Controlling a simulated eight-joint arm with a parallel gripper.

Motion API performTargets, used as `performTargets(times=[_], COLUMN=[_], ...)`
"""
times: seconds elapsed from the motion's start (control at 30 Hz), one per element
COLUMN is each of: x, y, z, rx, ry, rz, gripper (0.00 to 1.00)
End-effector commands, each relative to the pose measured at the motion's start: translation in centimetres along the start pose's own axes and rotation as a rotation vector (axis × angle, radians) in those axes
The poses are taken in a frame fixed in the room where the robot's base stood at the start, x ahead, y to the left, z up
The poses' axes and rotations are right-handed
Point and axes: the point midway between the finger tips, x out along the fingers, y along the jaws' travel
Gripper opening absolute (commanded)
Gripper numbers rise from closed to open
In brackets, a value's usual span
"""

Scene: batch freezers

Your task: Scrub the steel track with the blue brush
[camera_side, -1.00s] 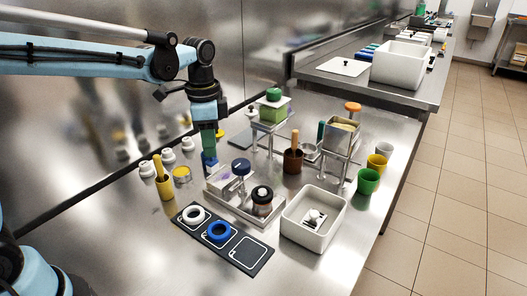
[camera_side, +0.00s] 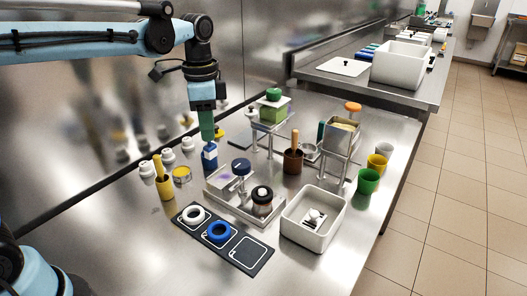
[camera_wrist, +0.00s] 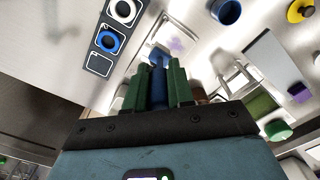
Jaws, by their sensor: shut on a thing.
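My gripper (camera_side: 208,138) has green fingers and points down, shut on the blue brush (camera_side: 210,157). The brush's blue body shows below the fingers. In the wrist view, the brush (camera_wrist: 158,84) stands between the fingers of my gripper (camera_wrist: 155,88). The steel track (camera_side: 250,212), a shallow tray with a purple smear (camera_side: 226,178) on its back left part, lies just in front of the brush. The smear also shows in the wrist view (camera_wrist: 177,45). I cannot tell whether the brush touches anything below it; its lower end is hard to make out.
A blue-capped stamp-like piece (camera_side: 240,168) and a dark jar (camera_side: 262,197) stand at the track. A dark mat (camera_side: 243,262) with white and blue rings lies in front. A white bin (camera_side: 327,226) is to the right.

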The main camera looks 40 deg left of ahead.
Motion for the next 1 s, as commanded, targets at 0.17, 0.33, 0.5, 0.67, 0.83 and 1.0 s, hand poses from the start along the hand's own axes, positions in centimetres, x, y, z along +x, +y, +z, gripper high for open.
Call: performTargets(times=[0.17, 0.33, 0.5, 0.67, 0.83, 1.0], x=[0.4, 0.7, 0.5, 0.3, 1.0, 2.3], y=[0.0, 0.0, 0.0, 0.0, 0.0, 0.0], z=[0.0, 0.0, 0.0, 0.0, 0.0, 0.0], rx=[0.0, 0.001, 0.001, 0.001, 0.001, 0.001], ry=[0.001, 0.001, 0.001, 0.001, 0.001, 0.001], rz=[0.0, 0.0, 0.0, 0.0, 0.0, 0.0], gripper=[0.0, 0.0, 0.0, 0.0, 0.0, 0.0])
